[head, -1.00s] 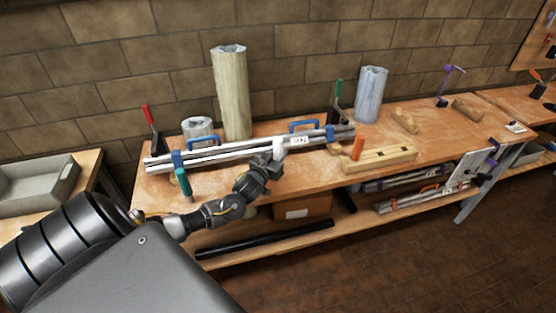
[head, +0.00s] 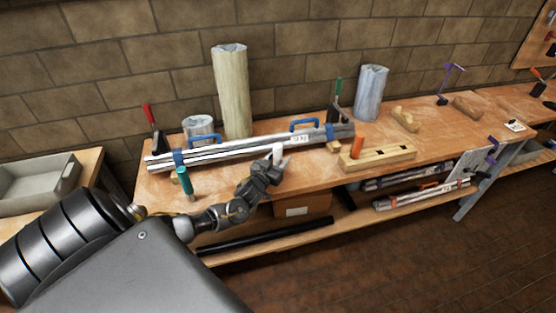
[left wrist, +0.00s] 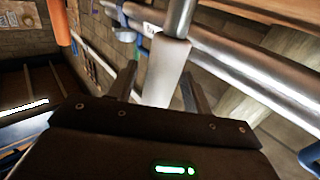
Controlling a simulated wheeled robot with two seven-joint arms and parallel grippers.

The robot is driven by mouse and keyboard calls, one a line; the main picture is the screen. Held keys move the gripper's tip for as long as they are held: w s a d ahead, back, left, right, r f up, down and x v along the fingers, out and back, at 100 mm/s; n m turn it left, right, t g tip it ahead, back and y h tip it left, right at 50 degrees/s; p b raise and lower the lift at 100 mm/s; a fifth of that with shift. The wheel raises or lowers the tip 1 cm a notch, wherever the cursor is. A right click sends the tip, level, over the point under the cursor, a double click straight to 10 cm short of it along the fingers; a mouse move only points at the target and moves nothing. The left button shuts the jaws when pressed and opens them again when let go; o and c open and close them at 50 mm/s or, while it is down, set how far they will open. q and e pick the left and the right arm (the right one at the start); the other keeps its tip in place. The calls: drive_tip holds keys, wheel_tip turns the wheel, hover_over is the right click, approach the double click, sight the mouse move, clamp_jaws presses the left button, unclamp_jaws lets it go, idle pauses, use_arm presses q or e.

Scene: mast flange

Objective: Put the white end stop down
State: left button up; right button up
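The white end stop (head: 278,151) is a small pale cylinder in my left gripper (head: 273,162), in front of the bundle of silver tubes on the bench. In the left wrist view the white end stop (left wrist: 166,72) stands between the two dark fingers of the left gripper (left wrist: 160,80). A silver tube (left wrist: 181,16) shows in line beyond its far end; I cannot tell whether they touch. The silver tube bundle (head: 235,150) lies along the wooden bench (head: 320,178), with blue straps and blue handles. My right gripper is not in view.
An orange-handled tool (head: 357,147) and a slotted wooden block (head: 378,158) stand right of the gripper. A teal-handled tool (head: 184,181) stands to the left. Tall rolls (head: 232,92) stand behind the tubes. Bare bench top lies in front of the tubes, around the gripper.

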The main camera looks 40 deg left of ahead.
use_arm(q)
drive_tip(key=shift+r, duration=0.3)
drive_tip(key=s, duration=0.3)
drive_tip(key=s+d+b, duration=0.1)
drive_tip(key=s, duration=0.3)
drive_tip(key=s+d+b, duration=0.1)
drive_tip(key=s, duration=0.2)
drive_tip(key=shift+s+f, duration=0.25)
drive_tip(key=shift+s+r, duration=0.15)
drive_tip(key=shift+s, duration=0.55)
drive_tip(key=shift+d, duration=0.1)
